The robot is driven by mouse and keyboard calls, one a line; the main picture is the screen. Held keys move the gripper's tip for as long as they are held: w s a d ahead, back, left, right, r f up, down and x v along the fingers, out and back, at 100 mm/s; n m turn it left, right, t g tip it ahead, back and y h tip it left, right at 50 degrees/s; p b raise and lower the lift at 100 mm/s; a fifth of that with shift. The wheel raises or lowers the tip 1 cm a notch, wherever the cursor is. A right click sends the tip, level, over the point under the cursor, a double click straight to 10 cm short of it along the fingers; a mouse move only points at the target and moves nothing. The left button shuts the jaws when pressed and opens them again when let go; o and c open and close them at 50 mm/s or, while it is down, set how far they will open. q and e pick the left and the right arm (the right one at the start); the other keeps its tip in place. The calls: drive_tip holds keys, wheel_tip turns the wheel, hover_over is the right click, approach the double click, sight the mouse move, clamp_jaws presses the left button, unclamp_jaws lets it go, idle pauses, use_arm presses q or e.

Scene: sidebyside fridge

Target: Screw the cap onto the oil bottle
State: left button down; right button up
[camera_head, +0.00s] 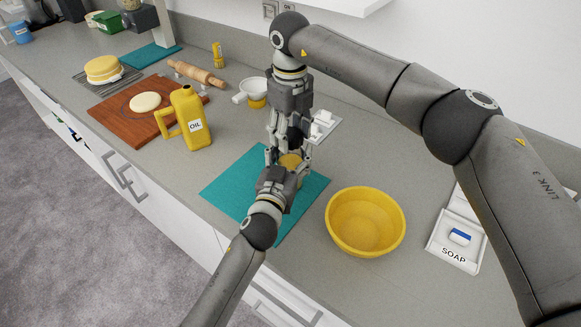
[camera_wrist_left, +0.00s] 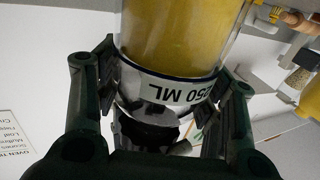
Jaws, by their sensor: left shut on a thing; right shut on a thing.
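The oil bottle (camera_head: 291,162) is upright over the teal mat (camera_head: 229,187) in the head view, mostly hidden by my grippers. In the left wrist view, it is a clear container with yellow contents and a white "250 ML" band (camera_wrist_left: 174,88). My left gripper (camera_head: 283,172) is shut around it from the near side. My right gripper (camera_head: 289,150) points down from above and is shut at the bottle's top. The cap is hidden between its fingers, so I cannot tell how it sits on the neck.
A yellow jug marked OIL (camera_head: 188,115) stands left of the mat. A yellow bowl (camera_head: 365,222) is close on the right, with a soap tray (camera_head: 452,252) beyond. A white-handled cup (camera_head: 253,91), rolling pin (camera_head: 196,73) and cutting board (camera_head: 118,116) lie farther back.

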drive_tip(key=m, duration=1.1)
drive_tip(key=o, duration=1.2)
wheel_tip(320, 180, up, 12)
use_arm(q)
drive_tip(key=shift+c, duration=1.3)
unclamp_jaws()
